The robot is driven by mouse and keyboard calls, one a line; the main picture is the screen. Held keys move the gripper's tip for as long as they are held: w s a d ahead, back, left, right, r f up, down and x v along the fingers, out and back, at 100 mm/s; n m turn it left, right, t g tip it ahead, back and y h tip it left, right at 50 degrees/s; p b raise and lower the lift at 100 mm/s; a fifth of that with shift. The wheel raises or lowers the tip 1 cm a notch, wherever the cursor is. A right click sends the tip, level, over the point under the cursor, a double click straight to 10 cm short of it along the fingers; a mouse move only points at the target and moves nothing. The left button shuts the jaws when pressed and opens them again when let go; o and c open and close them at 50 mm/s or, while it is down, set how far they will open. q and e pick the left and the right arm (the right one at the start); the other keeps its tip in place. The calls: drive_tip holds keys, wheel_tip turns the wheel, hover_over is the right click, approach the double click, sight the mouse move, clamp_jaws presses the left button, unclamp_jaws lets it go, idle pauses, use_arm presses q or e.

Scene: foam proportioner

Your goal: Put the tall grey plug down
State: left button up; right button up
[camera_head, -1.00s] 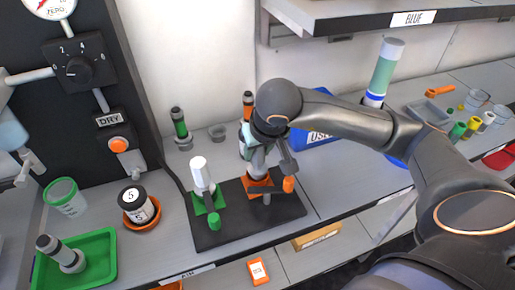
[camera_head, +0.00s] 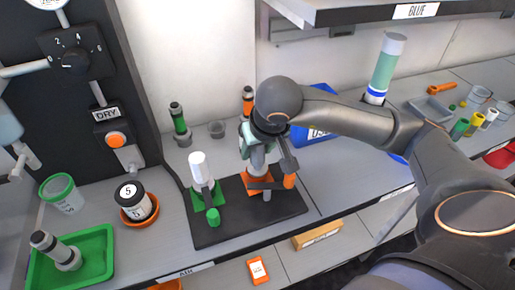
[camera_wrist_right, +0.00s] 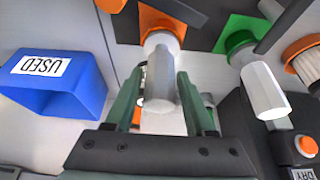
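The tall grey plug (camera_wrist_right: 161,88) is a smooth pale grey cylinder with a wider collar. In the right wrist view it stands between the two green fingers of my right gripper (camera_wrist_right: 162,85). Its collar end is at the orange square holder (camera_head: 259,181) on the black mat (camera_head: 243,220); I cannot tell whether it is fully seated. In the head view my right gripper (camera_head: 259,158) reaches down over this holder and hides most of the plug. The fingers are close along both sides; whether they press on it is unclear. My left gripper is out of view.
A white plug (camera_head: 199,168) stands in a green holder (camera_head: 194,194) beside it, with a green cap (camera_head: 213,216) in front. An orange cap (camera_head: 289,181) is close to the right gripper. The blue USED bin (camera_head: 318,128) is behind. A green tray (camera_head: 103,262) is at left.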

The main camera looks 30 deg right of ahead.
drive_tip(key=shift+o, duration=1)
drive_tip(key=shift+r, duration=0.1)
drive_tip(key=shift+r+p, duration=0.25)
drive_tip(key=shift+p, duration=0.25)
drive_tip(key=p+v, duration=0.2)
drive_tip(key=v, duration=1)
drive_tip(key=shift+r, duration=0.25)
drive_tip(key=shift+a, duration=0.1)
